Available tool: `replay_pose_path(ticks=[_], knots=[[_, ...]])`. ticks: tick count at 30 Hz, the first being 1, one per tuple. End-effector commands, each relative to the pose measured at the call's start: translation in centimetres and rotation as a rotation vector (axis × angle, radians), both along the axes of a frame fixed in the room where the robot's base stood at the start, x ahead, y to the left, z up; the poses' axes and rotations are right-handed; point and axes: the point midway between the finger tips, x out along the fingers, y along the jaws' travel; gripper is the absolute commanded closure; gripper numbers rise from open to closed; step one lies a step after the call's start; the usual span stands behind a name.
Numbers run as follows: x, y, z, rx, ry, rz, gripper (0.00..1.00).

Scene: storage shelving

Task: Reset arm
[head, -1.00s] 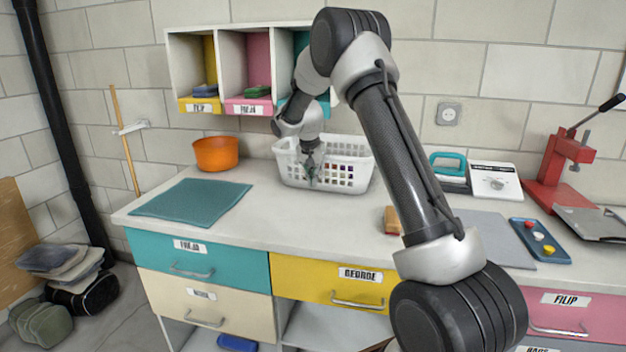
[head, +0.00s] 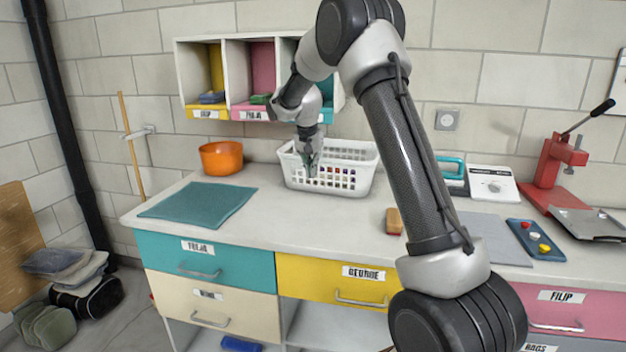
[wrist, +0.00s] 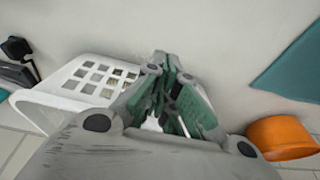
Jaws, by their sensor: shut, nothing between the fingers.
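My gripper (head: 310,170) hangs in front of the near side of the white basket (head: 362,184) in the head view, with its fingers pointing down. It is shut and holds nothing. In the wrist view, my gripper (wrist: 170,65) has its green-padded fingers together, with the white basket (wrist: 60,108) to the left. I cannot tell whether the fingertips touch the basket. Small coloured items show through the basket's holes. My arm spans the middle of the head view and hides part of the counter.
An orange bowl (head: 221,157) and a teal mat (head: 198,201) lie left of the basket. Wall cubbies (head: 187,60) hang behind my arm. A wooden block (head: 394,221), a blue tray (head: 535,240) and a red press (head: 550,175) are to the right. The front counter middle is clear.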

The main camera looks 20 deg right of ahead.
Motion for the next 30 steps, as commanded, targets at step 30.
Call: replay_pose_path(ticks=[30], knots=[[-21.2,1.3,3.3,0.023,0.268,0.570,1.00]])
